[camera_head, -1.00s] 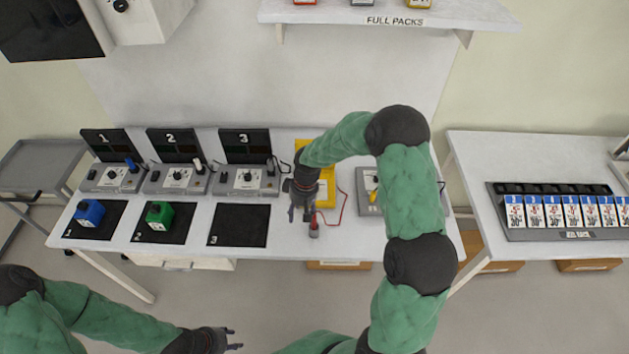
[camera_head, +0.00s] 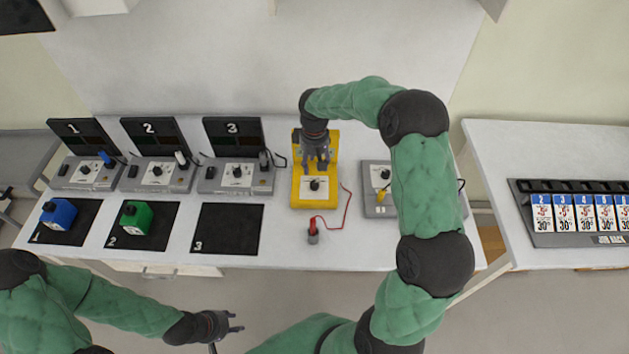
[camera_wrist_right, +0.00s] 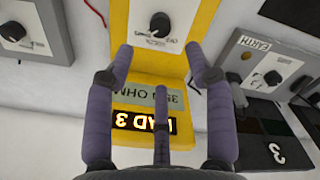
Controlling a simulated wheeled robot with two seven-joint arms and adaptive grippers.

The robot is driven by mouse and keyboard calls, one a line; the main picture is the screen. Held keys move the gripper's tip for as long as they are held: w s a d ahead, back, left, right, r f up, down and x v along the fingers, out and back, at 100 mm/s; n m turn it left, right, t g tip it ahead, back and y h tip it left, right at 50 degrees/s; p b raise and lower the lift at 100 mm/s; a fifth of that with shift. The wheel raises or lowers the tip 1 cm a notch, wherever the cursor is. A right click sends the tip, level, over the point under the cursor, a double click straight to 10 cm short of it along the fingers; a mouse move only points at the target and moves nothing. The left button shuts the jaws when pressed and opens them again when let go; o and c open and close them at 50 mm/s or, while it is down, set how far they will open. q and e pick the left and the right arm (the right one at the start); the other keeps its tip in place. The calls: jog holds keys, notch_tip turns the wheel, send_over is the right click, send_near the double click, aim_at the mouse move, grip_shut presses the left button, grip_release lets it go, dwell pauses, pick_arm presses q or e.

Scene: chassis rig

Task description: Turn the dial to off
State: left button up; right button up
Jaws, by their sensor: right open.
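A yellow box (camera_head: 329,198) stands on the bench with a black dial (camera_head: 316,184) on a white plate. In the right wrist view the dial (camera_wrist_right: 160,24) sits just beyond my fingertips, at the top. Its pointer setting is too small to read. My right gripper (camera_head: 317,163) is open and empty over the yellow box. In the wrist view its fingertips (camera_wrist_right: 159,50) are spread to either side below the dial, apart from it. A lit display (camera_wrist_right: 143,122) lies between the fingers, partly hidden. My left gripper (camera_head: 236,322) is open and empty in front of the bench.
Grey stations 1 (camera_head: 87,173), 2 (camera_head: 157,175) and 3 (camera_head: 236,178) with dials stand left. Blue (camera_head: 59,214) and green (camera_head: 136,217) blocks sit on black pads. A red probe (camera_head: 313,230) on a cord stands in front; a grey unit (camera_head: 378,204) stands right.

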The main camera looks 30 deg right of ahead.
aim_at(314, 183)
notch_tip(314, 183, down, 10)
jog(key=shift+f+b, duration=0.1)
jog(key=shift+b, duration=0.45)
grip_shut()
